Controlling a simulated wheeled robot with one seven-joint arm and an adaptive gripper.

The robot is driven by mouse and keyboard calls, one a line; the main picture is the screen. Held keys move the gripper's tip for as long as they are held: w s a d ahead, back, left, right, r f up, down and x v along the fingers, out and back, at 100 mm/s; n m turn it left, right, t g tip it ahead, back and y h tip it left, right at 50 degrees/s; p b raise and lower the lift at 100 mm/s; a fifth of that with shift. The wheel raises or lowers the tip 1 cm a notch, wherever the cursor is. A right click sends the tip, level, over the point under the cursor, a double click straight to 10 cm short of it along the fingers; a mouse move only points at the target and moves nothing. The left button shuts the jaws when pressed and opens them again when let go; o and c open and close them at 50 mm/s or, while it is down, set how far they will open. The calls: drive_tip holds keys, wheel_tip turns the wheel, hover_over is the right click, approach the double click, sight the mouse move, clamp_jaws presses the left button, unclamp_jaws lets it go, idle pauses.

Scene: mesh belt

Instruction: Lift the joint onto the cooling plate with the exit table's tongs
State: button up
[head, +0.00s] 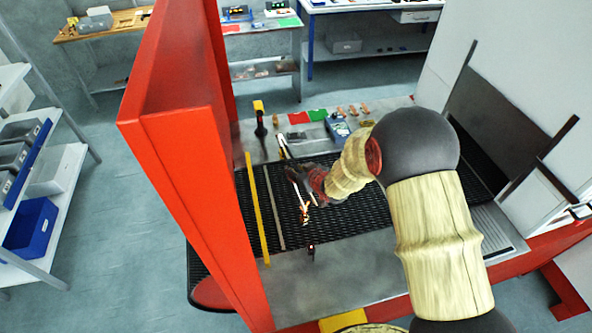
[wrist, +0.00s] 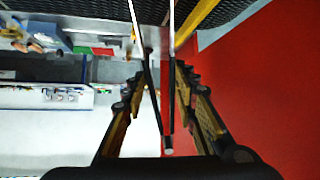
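My gripper (head: 300,180) is over the dark mesh belt in the head view. In the wrist view its fingers (wrist: 160,68) stand on either side of the tongs (wrist: 171,90) and appear closed on them. The tongs' two pale arms are spread apart and run out of the top of the wrist view, so their tips are hidden there. A small copper-coloured joint (head: 305,211) shows over the mesh belt (head: 350,220), just below my gripper in the picture. I cannot tell whether the tongs touch it. A dark plate (head: 297,136), perhaps the cooling plate, lies on the table beyond the belt.
A red frame (head: 190,150) rises left of my gripper. A yellow bar (head: 257,210) crosses the belt. Beyond it lie red (head: 298,118) and green (head: 318,114) cards, a blue device (head: 338,130) and several copper pieces (head: 353,110). A small dark post (head: 311,250) stands on the near side.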

wheel_tip(320, 180, down, 10)
drive_tip(key=b, duration=0.6)
drive_tip(key=shift+r, duration=0.25)
drive_tip(key=shift+c, duration=1.2)
drive_tip(key=c, duration=0.4)
clamp_jaws()
drive_tip(key=shift+r, duration=0.1)
wheel_tip(320, 180, up, 12)
drive_tip(key=p, duration=0.7)
